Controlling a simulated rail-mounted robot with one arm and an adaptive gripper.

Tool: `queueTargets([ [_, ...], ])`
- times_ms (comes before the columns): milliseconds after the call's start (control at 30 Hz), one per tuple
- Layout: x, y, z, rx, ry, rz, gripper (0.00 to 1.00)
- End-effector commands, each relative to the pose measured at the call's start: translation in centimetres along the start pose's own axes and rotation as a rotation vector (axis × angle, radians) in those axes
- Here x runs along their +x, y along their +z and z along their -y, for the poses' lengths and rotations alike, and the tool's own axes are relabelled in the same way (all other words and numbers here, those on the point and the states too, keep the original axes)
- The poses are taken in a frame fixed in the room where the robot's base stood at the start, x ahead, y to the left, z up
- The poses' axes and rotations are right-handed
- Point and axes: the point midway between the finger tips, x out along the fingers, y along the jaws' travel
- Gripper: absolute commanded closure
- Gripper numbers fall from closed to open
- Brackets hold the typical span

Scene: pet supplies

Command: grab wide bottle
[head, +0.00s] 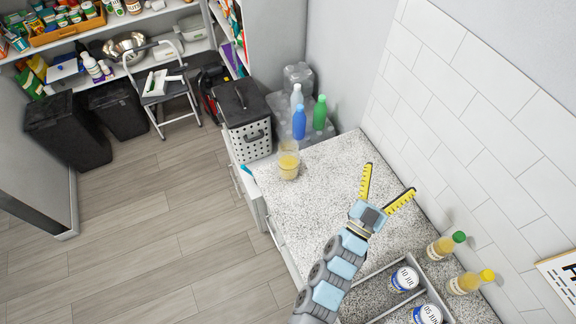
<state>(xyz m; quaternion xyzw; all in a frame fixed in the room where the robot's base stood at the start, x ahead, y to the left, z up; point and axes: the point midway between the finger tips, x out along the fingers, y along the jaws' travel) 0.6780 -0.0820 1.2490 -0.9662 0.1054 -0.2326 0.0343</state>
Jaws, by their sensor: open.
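My gripper (391,178) is open and empty above the speckled counter (325,190), its two yellow fingers spread apart. Several bottles are in view, and I cannot tell which is the wide bottle. Two bottles of yellowish liquid stand by the tiled wall, right of my gripper: one with a green cap (442,247), one with a yellow cap (466,284). None touches the fingers.
A glass of yellow liquid (289,162) stands near the counter's far left edge. A perforated basket (250,140) with a dark lid is beyond it. A grey divided tray (373,284) with white-topped containers (405,278) lies at the near right. The middle counter is clear.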

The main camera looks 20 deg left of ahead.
Motion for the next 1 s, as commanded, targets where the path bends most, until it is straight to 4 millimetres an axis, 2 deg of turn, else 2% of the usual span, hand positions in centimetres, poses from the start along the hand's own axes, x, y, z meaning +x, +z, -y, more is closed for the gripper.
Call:
queueTargets([
  [33, 0.6, 1.7, 0.2, 0.005, -0.01, 0.048, 0.03],
  [167, 1.9, 5.3, 1.4, 0.022, -0.06, 0.191, 0.03],
  [300, 2.4, 8.8, 3.6, 0.04, -0.148, 0.342, 0.03],
  [500, 2.1, 12.1, 8.0, 0.054, -0.329, 0.521, 0.03],
  [700, 0.0, 13.8, 12.8, 0.042, -0.564, 0.667, 0.03],
  [800, -1.6, 13.9, 15.2, 0.025, -0.697, 0.721, 0.03],
  [1000, -5.2, 13.5, 18.4, -0.028, -0.937, 0.797, 0.03],
])
